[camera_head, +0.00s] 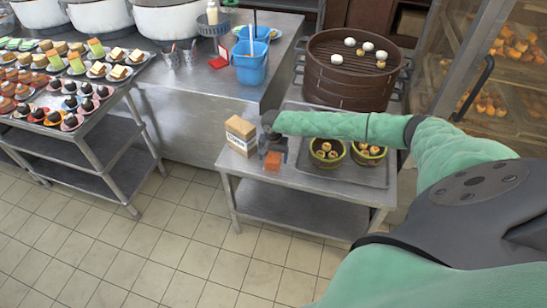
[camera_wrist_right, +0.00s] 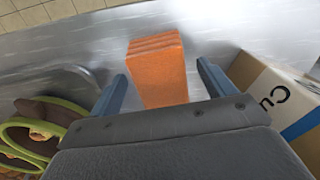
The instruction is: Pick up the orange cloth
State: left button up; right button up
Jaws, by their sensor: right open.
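My right gripper (camera_head: 274,148) is over the cloth in the head view. In the wrist view the right gripper (camera_wrist_right: 160,84) is open, one finger on each side of the cloth, with a gap to the right finger. Whether a finger touches it I cannot tell. My left gripper is not in view.
The cardboard box (camera_head: 240,135) stands close to the left of my right gripper. A tray (camera_head: 340,178) with two green-rimmed steamers (camera_head: 326,154) is on the right. A blue bucket (camera_head: 250,68) and a large brown steamer (camera_head: 350,75) stand behind. The tiled floor in front is clear.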

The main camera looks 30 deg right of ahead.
aim_at(275, 157)
jog(key=shift+f, duration=0.5)
jog(key=c, duration=1.2)
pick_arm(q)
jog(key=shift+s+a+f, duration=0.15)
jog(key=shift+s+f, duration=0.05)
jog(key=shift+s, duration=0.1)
pick_arm(e)
jog(key=shift+o, duration=0.2)
jog(key=shift+r, duration=0.2)
jog(key=shift+r+b, duration=0.3)
jog(key=shift+b, duration=0.05)
jog(key=r, duration=0.1)
jog(key=r+b, duration=0.1)
jog(key=r, duration=0.1)
jog(key=shift+s+d+r+b, duration=0.1)
jog(key=shift+s+d+b, duration=0.15)
jog(key=shift+d+b, duration=0.15)
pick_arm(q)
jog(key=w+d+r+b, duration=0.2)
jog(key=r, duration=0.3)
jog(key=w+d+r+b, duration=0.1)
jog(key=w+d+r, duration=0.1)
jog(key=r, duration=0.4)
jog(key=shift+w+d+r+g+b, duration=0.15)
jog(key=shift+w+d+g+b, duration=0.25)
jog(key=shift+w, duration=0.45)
pick_arm(e)
jog(key=s+d+r, duration=0.7)
jog(key=shift+s+d, duration=0.3)
